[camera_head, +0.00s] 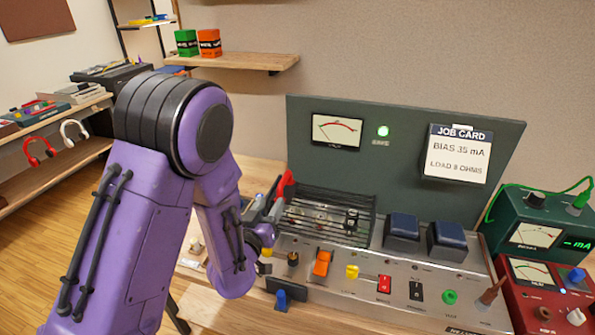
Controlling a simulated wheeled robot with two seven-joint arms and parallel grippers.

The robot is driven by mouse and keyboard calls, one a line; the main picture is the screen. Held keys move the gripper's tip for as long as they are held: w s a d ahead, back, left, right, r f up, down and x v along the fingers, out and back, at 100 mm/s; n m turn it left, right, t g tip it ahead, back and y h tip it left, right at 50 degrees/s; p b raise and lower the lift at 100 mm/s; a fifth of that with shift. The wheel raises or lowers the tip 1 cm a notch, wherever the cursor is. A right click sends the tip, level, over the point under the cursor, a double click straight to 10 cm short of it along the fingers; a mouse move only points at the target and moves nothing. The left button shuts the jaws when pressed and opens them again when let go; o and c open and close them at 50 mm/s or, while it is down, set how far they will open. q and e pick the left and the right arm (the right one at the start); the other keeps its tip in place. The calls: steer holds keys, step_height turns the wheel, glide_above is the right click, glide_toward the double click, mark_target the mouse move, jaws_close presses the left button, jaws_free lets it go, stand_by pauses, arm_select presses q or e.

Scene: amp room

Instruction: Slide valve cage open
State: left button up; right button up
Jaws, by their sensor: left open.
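The valve cage (325,200), a dark wire cage with horizontal bars, sits on the left part of the silver amplifier chassis (350,258). Small parts show through its bars. My left arm comes in from the left. My left gripper (272,207) is open at the cage's left end, next to a red upright piece (285,184). My wrist hides part of that end, and I cannot tell whether the fingers touch the cage. My right gripper is not in view.
Two blue-topped blocks (403,226) stand right of the cage. An orange switch (322,263), a yellow knob (352,271) and other controls line the chassis front. A grey-green panel (400,180) with a job card (458,153) rises behind. Green (535,235) and red meters (545,290) stand right.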

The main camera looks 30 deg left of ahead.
mark_target(282, 183)
arm_select(q)
steer(key=shift+x, duration=0.9)
steer(key=shift+w+a+r+p, duration=0.25)
steer(key=shift+w+p, duration=0.2)
steer(key=shift+w, duration=0.15)
steer(key=shift+w+a+r+p, duration=0.2)
steer(key=shift+w+p, duration=0.2)
steer(key=shift+w, duration=0.25)
steer(key=x, duration=0.2)
steer(key=p+x, duration=0.1)
steer(key=x, duration=0.3)
steer(key=shift+w+d+f, duration=0.15)
steer(key=shift+w+f, duration=0.15)
steer(key=shift+f, duration=0.05)
steer(key=shift+s, duration=0.15)
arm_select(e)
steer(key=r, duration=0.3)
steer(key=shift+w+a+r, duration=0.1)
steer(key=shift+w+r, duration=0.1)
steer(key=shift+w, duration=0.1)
arm_select(q)
jaws_close()
